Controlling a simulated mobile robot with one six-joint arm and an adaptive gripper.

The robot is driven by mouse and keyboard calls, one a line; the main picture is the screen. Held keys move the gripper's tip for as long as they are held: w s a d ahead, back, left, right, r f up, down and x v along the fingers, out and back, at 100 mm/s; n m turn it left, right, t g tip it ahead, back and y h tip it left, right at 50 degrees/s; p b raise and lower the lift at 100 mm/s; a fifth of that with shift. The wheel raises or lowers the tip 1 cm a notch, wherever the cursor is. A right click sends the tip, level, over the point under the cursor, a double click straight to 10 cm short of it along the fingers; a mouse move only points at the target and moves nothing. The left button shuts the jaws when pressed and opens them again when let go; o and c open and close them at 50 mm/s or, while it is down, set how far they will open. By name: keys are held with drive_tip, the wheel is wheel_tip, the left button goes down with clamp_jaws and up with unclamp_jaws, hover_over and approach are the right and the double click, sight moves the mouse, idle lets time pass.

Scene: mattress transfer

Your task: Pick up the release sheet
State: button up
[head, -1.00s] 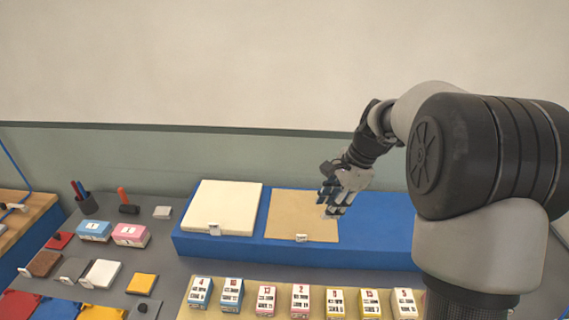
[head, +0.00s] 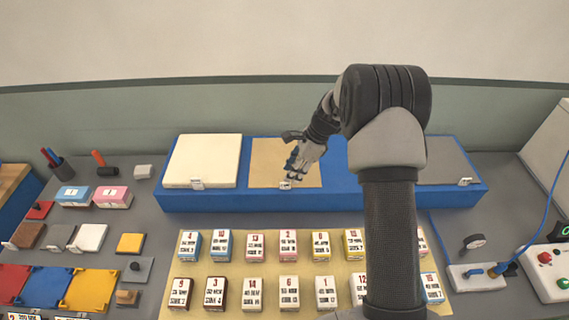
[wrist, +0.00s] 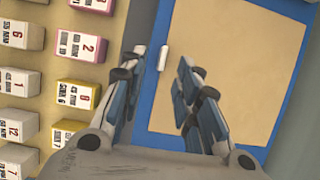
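A flat tan sheet, which I take to be the release sheet (head: 268,160), lies on the blue platform (head: 225,201) in the head view, with a small white tag (head: 285,185) at its front edge. My gripper (head: 294,166) appears over the sheet's right part and hides some of it. In the wrist view the sheet (wrist: 240,60) fills the upper right, framed by the blue platform. My gripper's two fingers (wrist: 160,80) are spread with nothing between them, beside the sheet's tagged edge. I cannot tell the exact height above the sheet.
A cream block (head: 203,160) lies left of the sheet, and a grey panel (head: 447,162) lies at the platform's right end. Rows of small labelled boxes stand on a yellow mat (head: 205,305) in front. My arm hides part of the platform.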

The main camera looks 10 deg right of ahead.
sight(285, 183)
drive_tip(key=x, duration=0.5)
drive_tip(key=shift+w+f+b, duration=0.3)
drive_tip(key=shift+f+b, duration=0.1)
drive_tip(key=shift+c, duration=0.5)
clamp_jaws()
